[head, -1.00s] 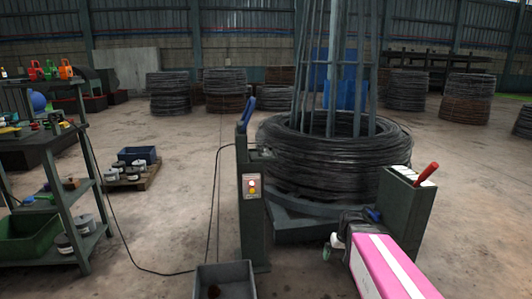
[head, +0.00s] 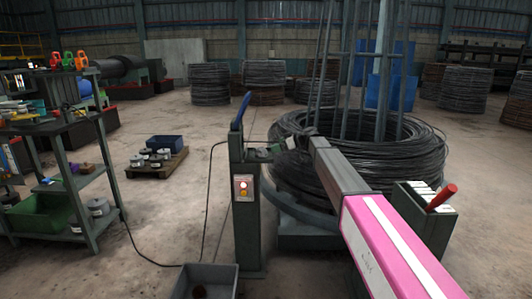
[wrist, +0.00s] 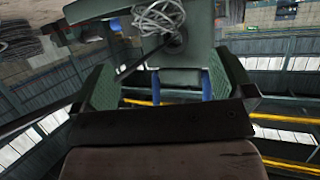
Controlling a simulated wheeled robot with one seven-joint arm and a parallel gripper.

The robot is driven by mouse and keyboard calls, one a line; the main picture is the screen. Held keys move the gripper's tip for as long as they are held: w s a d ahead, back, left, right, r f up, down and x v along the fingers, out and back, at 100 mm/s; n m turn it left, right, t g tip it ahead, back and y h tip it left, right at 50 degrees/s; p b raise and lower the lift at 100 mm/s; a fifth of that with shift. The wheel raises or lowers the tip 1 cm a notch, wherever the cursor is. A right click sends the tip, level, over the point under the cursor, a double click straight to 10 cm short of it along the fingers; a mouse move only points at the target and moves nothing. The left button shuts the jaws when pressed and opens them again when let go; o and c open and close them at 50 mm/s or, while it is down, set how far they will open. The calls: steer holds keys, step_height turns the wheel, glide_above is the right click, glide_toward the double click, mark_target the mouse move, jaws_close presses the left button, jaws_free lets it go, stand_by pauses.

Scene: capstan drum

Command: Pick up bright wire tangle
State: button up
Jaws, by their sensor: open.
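The bright wire tangle (wrist: 158,18) is a loose bundle of pale, thin wire loops at the top of the wrist view. It lies against a green metal surface, beside a dark round spot. My gripper (wrist: 161,66) is open, with its two green fingers apart and no wire between them. The tangle is beyond the fingertips, roughly in line with the gap. In the head view my gripper (head: 268,151) is beside the upper part of the green post (head: 246,205). I cannot make out the tangle in the head view.
The large coil of dark wire (head: 405,150) stands right behind my arm, with upright bars in it. A blue lever (head: 241,110) rises from the post. A grey bin (head: 208,283) is at its foot. A green box with a red handle (head: 428,210) stands at right.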

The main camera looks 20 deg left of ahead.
mark_target(260, 149)
steer(key=x, duration=1.1)
steer(key=shift+w+r, duration=0.1)
steer(key=shift+r, duration=0.2)
steer(key=c, duration=1)
